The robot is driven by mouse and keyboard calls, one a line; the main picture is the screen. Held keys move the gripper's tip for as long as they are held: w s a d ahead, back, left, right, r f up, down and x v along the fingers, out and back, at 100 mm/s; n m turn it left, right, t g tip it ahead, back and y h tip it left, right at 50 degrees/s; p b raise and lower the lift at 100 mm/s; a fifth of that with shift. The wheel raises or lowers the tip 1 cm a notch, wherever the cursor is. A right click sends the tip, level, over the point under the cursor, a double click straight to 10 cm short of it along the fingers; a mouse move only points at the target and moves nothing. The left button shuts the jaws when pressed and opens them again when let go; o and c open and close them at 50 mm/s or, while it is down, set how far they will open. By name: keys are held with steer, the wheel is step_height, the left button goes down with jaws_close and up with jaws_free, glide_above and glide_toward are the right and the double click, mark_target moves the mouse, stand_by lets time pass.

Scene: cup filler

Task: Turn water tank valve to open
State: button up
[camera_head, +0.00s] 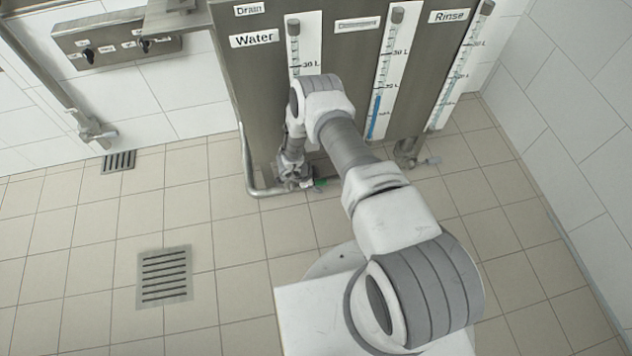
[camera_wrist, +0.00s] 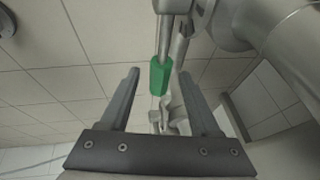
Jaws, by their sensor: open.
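The water tank (camera_head: 262,95) is a grey metal tank with a "Water" label, on the left of the tank row in the head view. Its valve is low at the tank's base, and a bit of its green handle (camera_head: 320,183) shows there beside my gripper (camera_head: 293,168). In the wrist view the green handle (camera_wrist: 160,76) is on a metal rod, and my open gripper (camera_wrist: 159,75) has one finger on each side of it. Gaps show between the handle and both fingers. I cannot tell the handle's depth relative to the fingertips. My arm hides much of the valve in the head view.
A metal pipe (camera_head: 250,165) runs down the tank's left side and bends along the floor. Another valve (camera_head: 408,155) is low on the right. A control panel (camera_head: 115,42) is on the left wall. A floor drain (camera_head: 164,277) lies in clear tiled floor.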

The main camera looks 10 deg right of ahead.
jaws_close()
stand_by(1.4)
